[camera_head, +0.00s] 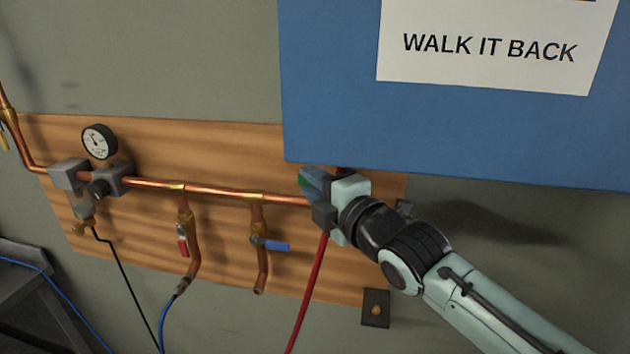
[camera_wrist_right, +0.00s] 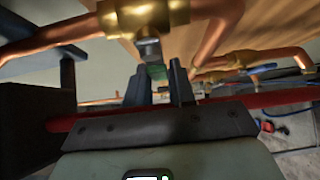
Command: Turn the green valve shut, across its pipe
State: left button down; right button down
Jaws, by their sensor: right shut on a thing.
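My right gripper (camera_head: 318,197) is at the right end of the copper pipe. It is shut on the green valve handle. Only a small green part of the handle (camera_head: 307,188) shows past the fingers in the head view. In the right wrist view, the green handle (camera_wrist_right: 156,72) sits between the two dark fingers of the gripper (camera_wrist_right: 158,88), below a brass valve body (camera_wrist_right: 145,16). The gripper hides most of the handle, so I cannot tell its angle to the pipe. My left gripper is not in view.
A blue board (camera_head: 330,100) with a white sign (camera_head: 490,65) hangs just above my right gripper. Left of it are a blue-handled valve (camera_head: 275,245), a red-handled valve (camera_head: 182,243) and a round gauge (camera_head: 99,141). A red hose (camera_head: 307,290) hangs below the gripper.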

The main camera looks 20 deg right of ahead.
jog(key=shift+f, duration=0.25)
jog(key=c, duration=1)
grip_release()
jog(key=shift+r, duration=0.15)
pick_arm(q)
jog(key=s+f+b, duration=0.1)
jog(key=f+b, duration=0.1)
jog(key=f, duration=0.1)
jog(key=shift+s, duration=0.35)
pick_arm(e)
jog(key=v, duration=1.3)
jog(key=shift+s, duration=0.15)
